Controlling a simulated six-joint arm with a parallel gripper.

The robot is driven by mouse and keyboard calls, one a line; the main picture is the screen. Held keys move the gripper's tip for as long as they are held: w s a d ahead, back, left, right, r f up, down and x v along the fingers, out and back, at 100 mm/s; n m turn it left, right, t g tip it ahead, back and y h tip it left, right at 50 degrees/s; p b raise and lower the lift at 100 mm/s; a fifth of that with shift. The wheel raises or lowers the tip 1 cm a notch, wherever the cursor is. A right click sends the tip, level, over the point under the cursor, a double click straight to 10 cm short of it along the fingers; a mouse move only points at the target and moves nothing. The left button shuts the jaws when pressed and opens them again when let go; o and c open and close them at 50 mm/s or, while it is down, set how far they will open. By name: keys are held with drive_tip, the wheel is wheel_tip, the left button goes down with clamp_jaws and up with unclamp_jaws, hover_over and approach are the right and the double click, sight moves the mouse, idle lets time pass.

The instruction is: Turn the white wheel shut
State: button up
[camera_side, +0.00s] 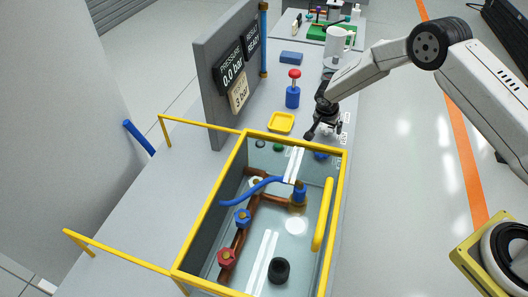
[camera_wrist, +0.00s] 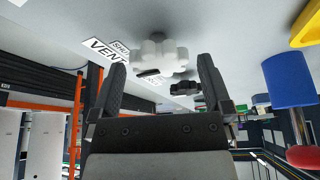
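The white wheel (camera_wrist: 160,54) has a lobed rim and shows in the upper middle of the wrist view, beside a white label reading "VENT" (camera_wrist: 106,50). My gripper (camera_wrist: 161,66) is open, with one dark finger on each side of the wheel in that picture. No finger visibly touches it, and I cannot tell how deep the wheel sits between them. In the side view my gripper (camera_side: 323,132) is low over the bench beside the tank's far right corner.
A glass tank with a yellow frame (camera_side: 209,202) stands in front of my gripper. A blue cylinder with a red knob (camera_side: 293,96) and a yellow tray (camera_side: 281,122) are to its left. A dark knob (camera_wrist: 186,89) shows beyond the wheel. A white cylinder (camera_side: 336,46) stands farther back.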

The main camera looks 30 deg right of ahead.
drive_tip(key=v, duration=0.7)
drive_tip(key=shift+r, duration=0.35)
drive_tip(key=shift+s+a, duration=0.1)
idle(0.4)
drive_tip(key=s+r+n+y, duration=0.1)
drive_tip(key=s+r+n, duration=0.3)
drive_tip(key=s, duration=0.5)
drive_tip(key=s+a+r+n+y, duration=0.1)
drive_tip(key=s+r+n, duration=0.2)
drive_tip(key=s, duration=0.6)
drive_tip(key=s+a+r+n+y, duration=0.1)
drive_tip(key=s+r+n, duration=0.3)
drive_tip(key=s, duration=0.5)
drive_tip(key=shift+s+a+r+n+y, duration=0.2)
drive_tip(key=shift+s+r+n+y, duration=0.1)
drive_tip(key=shift+n+y, duration=0.25)
